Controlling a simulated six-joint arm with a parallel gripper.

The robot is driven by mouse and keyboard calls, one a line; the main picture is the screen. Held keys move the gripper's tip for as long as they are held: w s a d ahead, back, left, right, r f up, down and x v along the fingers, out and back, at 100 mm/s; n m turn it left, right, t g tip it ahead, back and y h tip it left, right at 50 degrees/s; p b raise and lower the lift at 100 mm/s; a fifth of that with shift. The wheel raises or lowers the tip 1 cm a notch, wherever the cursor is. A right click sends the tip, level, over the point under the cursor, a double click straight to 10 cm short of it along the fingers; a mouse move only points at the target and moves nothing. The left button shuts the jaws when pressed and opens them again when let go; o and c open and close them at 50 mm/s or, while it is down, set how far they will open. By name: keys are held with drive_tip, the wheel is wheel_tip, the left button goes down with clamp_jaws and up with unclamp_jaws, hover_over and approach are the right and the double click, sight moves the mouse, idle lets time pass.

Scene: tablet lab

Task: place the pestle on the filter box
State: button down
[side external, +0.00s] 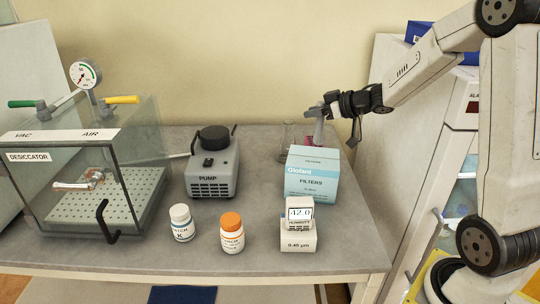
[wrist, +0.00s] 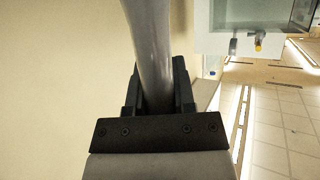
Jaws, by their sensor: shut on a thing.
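The filter box (side external: 312,184) is a pale blue and white carton marked "FILTERS", upright on the right part of the bench. My gripper (side external: 332,101) is above and apparently behind the box in the side view. In the wrist view the pestle (wrist: 150,45) is a thick grey rod between the dark jaws (wrist: 156,90). The box is not seen there.
A clear glass vessel (side external: 287,142) stands behind the box. A small humidity meter (side external: 299,213) sits on a white box (side external: 298,239) in front. Two bottles (side external: 232,233) (side external: 181,223), a pump (side external: 212,165) and a glass desiccator (side external: 95,165) stand to the left.

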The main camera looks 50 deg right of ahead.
drive_tip(key=shift+w+d+f, duration=0.1)
drive_tip(key=shift+w+f, duration=0.3)
drive_tip(key=shift+f, duration=0.05)
drive_tip(key=shift+w+f, duration=0.15)
drive_tip(key=shift+f, duration=0.8)
drive_tip(key=shift+w+f, duration=0.1)
drive_tip(key=shift+f, duration=0.8)
drive_tip(key=shift+f, duration=0.15)
drive_tip(key=shift+c, duration=2.2)
unclamp_jaws()
